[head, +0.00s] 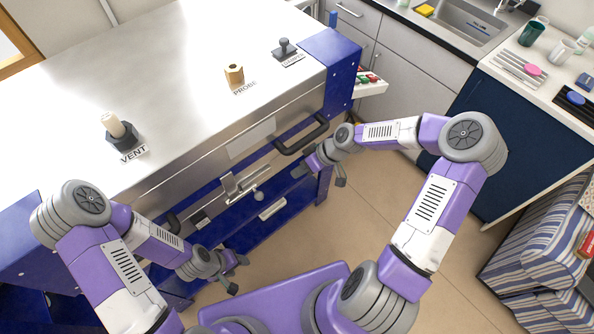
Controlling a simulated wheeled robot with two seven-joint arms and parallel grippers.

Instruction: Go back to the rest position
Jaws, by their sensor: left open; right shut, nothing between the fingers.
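My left gripper (237,274) is open and empty, low in front of the kiln's blue lower front. My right gripper (320,177) is shut with nothing in it, near the right end of the kiln front, below the black handle (302,134). The kiln (180,60) is a large steel-topped box with blue ends. Its lid looks closed. The arms hide parts of the kiln's lower front.
On the kiln top are the vent plug (117,126), the brass probe fitting (234,76) and a dark knob (284,47). A latch (246,184) sticks out of the front. A counter with a sink (465,22) and a striped cloth (540,245) are at right. Floor (380,220) shows between the arms.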

